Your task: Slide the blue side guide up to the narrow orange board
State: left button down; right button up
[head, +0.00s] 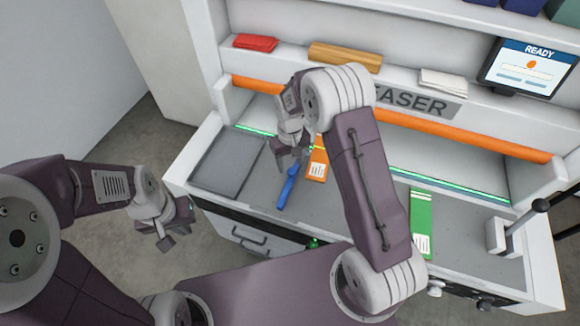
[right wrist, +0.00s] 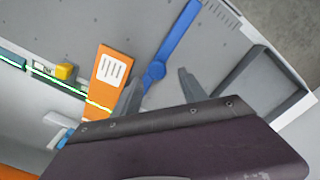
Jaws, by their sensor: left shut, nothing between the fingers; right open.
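The blue side guide (head: 287,190) is a narrow bar on the grey laser bed, left of the narrow orange board (head: 317,168), which has a white label. The right wrist view shows the blue guide (right wrist: 177,42) with its round knob and the orange board (right wrist: 108,72), with bare grey bed between them. My right gripper (head: 290,156) is open above the guide's far end. In the right wrist view its fingers (right wrist: 158,84) appear on either side of the knob; contact is unclear. My left gripper (head: 168,238) is shut and empty, off the machine's front left.
A dark grey shallow tray (head: 207,181) lies left of the guide. A green board (head: 421,215) lies to the right, near a black-handled lever (head: 512,228). An orange rail (head: 455,137) spans the back. In the wrist view, a yellow block (right wrist: 65,72) sits near the orange board.

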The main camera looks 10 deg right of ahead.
aim_at(289, 170)
notch_tip(289, 170, up, 7)
jog(key=shift+a+f+b, duration=0.2)
jog(key=shift+b, duration=0.2)
jog(key=shift+w, duration=0.1)
